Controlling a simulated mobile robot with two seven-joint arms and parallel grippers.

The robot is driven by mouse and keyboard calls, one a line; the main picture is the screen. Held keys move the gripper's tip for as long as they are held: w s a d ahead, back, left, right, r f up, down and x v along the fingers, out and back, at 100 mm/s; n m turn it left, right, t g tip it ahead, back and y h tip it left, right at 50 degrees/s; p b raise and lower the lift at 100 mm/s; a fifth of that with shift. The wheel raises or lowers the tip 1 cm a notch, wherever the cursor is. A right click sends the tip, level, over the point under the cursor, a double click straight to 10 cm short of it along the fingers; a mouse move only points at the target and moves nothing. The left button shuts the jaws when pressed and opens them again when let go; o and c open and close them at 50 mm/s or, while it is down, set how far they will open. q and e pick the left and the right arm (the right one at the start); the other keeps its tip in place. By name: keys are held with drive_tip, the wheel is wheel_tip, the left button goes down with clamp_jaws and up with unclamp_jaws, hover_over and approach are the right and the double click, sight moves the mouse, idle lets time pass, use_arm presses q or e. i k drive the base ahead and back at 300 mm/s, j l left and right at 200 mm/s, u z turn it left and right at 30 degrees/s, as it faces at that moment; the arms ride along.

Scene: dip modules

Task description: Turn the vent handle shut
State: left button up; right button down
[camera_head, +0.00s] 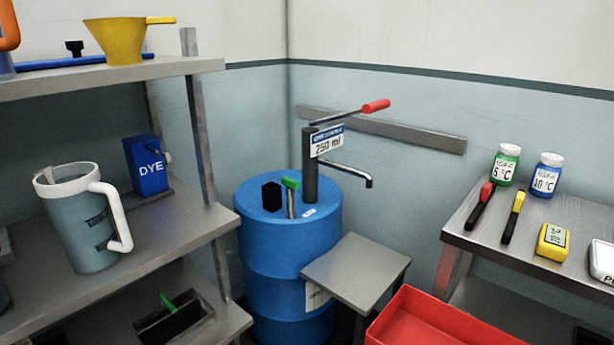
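A small green handle (290,183) sits on a short grey stem on top of the blue drum (290,260); it looks like the vent handle. It lies roughly crosswise on the stem, and I cannot tell whether the vent is open or shut. A dark pump post (310,175) with a "250 ml" label, a red-gripped lever (376,106) and a bent spout (350,170) stands just right of it. A black block (271,196) stands just left of it. Neither of my grippers is in view.
A grey shelf rack (190,240) on the left holds a white-handled jug (80,220), a blue DYE box (148,165) and a yellow funnel (115,40). A small grey stand (355,268) and a red bin (430,325) are right of the drum. A metal table (480,235) holds bottles.

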sight(290, 185)
drive_tip(key=i+j+z, duration=0.2)
drive_tip(key=z, duration=0.15)
drive_tip(key=i+j+z, duration=0.2)
drive_tip(key=z, duration=0.15)
